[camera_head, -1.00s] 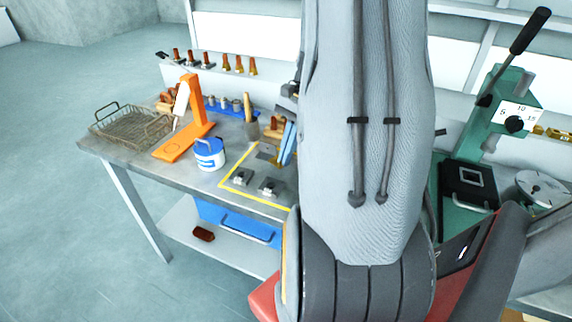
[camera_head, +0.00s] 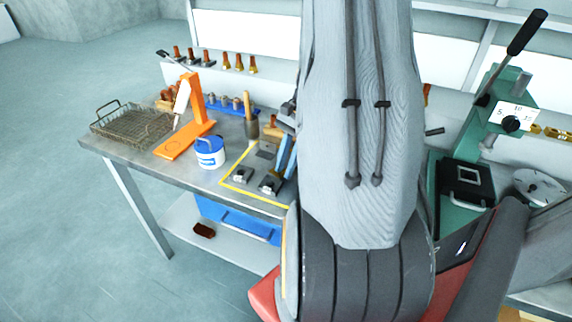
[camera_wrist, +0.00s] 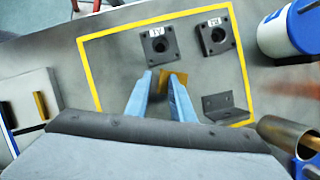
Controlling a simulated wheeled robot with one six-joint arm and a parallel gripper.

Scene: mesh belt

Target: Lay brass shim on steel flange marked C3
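Two dark square steel flanges with white labels lie on the bench, in the wrist view at the upper middle (camera_wrist: 160,44) and to its right (camera_wrist: 214,36). The labels are too small to read surely. A small brass shim (camera_wrist: 178,80) shows just beyond my gripper's fingertips, partly behind the right finger. My gripper (camera_wrist: 159,77) has two blue fingers with a gap between them and points down over the taped area. I cannot tell the height between fingertips and shim. In the head view, the flanges (camera_head: 243,175) (camera_head: 270,185) lie left of the blue fingers, and I cannot make out the shim.
Yellow tape (camera_wrist: 96,74) frames the work area. A grey angle bracket (camera_wrist: 226,109) lies inside it. A blue-and-white tub (camera_head: 210,152), an orange stand (camera_head: 186,138) and a wire basket (camera_head: 108,122) stand to the left. A green press (camera_head: 500,125) stands to the right.

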